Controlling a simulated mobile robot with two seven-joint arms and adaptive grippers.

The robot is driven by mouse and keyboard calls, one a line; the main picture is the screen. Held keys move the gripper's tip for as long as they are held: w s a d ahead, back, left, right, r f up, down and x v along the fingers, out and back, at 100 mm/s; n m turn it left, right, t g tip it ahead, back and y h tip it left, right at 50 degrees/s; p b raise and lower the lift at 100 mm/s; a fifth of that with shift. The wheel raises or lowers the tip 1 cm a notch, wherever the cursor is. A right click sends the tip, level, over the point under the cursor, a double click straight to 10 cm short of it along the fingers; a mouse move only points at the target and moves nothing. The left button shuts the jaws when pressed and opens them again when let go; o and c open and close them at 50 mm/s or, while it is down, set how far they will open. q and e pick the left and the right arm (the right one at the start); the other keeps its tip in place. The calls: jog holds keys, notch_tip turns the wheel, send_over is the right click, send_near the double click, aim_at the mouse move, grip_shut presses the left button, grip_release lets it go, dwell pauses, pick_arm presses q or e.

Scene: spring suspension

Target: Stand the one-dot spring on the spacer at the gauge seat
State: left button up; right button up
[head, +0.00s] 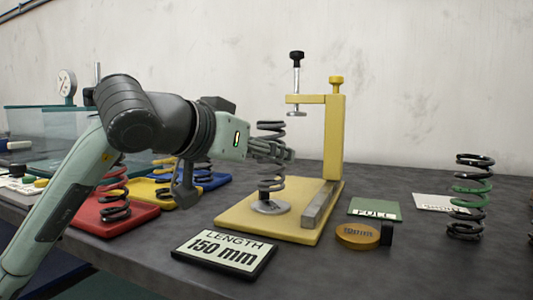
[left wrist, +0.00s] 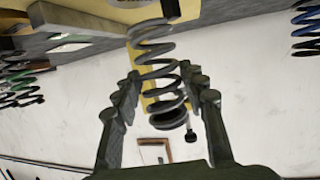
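A grey coil spring (head: 270,184) stands upright over a round metal disc (head: 268,207) on the base plate of the yellow gauge stand (head: 287,229). Its lower end looks at or very near the disc; I cannot tell if they touch. No dot mark can be made out on it. My left gripper (head: 275,150) reaches in from the left around its upper half. In the left wrist view the same spring (left wrist: 155,50) lies between the two fingers, whose tips (left wrist: 160,76) appear to press its coils from both sides. My right gripper is not in view.
The stand's post (head: 334,140) and screw clamp (head: 296,75) rise behind the spring. A "LENGTH 150 mm" sign (head: 222,254) and a round orange piece (head: 357,236) lie in front. A green-banded spring (head: 468,200) stands right. A red tray (head: 118,218) is at left.

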pick_arm(q)
jog(key=o, duration=0.4)
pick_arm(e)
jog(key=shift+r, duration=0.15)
pick_arm(q)
jog(key=shift+r, duration=0.15)
jog(key=shift+r+p, duration=0.2)
jog(key=shift+p, duration=0.15)
jog(key=shift+r+p, duration=0.35)
jog(key=shift+s+a+r, duration=0.25)
jog(key=shift+s, duration=0.05)
jog(key=v, duration=1.1)
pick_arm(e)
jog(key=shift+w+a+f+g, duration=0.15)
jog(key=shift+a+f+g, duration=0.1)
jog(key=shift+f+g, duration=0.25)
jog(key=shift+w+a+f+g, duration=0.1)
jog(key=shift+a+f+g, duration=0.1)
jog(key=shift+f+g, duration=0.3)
pick_arm(q)
jog(key=shift+s, duration=0.1)
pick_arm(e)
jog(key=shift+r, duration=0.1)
